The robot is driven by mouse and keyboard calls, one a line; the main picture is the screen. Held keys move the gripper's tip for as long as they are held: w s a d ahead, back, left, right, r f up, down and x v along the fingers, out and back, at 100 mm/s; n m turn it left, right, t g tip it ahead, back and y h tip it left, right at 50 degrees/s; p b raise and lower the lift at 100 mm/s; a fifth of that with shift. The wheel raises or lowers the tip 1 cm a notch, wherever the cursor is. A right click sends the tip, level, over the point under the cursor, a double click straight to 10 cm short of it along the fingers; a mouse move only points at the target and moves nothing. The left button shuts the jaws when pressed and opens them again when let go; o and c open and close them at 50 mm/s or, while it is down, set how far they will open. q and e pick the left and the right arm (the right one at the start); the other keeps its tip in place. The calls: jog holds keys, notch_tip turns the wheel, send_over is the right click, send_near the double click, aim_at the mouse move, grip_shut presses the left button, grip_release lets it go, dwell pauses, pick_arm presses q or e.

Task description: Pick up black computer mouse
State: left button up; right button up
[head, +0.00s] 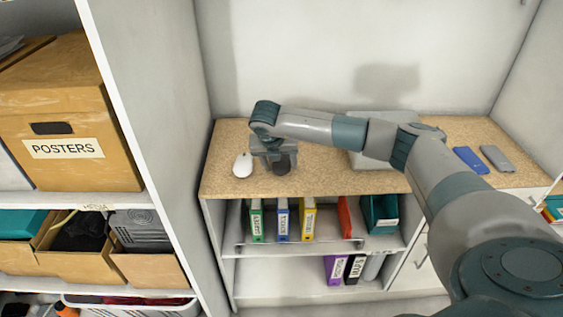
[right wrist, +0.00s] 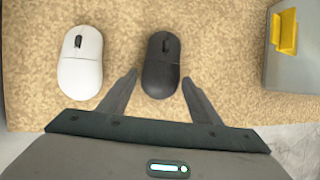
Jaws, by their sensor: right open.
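The black computer mouse (right wrist: 160,62) lies on the tan speckled countertop, and its near end sits between the open fingers of my right gripper (right wrist: 160,92) in the right wrist view. Both fingers stand apart from its sides. In the head view the black mouse (head: 282,164) is partly hidden under my right gripper (head: 272,160), which points down over the countertop. A white computer mouse (right wrist: 80,62) lies to the left of the black one; it also shows in the head view (head: 242,165). My left gripper is not in view.
The countertop (head: 330,183) has a grey box (head: 375,160) behind my right arm, and blue (head: 470,160) and grey (head: 497,158) items at right. Several binders (head: 282,219) stand on the shelf below. A shelf with a POSTERS box (head: 65,120) stands at left.

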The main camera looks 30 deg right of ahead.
aim_at(284, 159)
jog(key=c, duration=0.8)
jog(key=shift+c, duration=0.2)
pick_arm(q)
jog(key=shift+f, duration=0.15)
pick_arm(e)
jog(key=shift+r, duration=0.2)
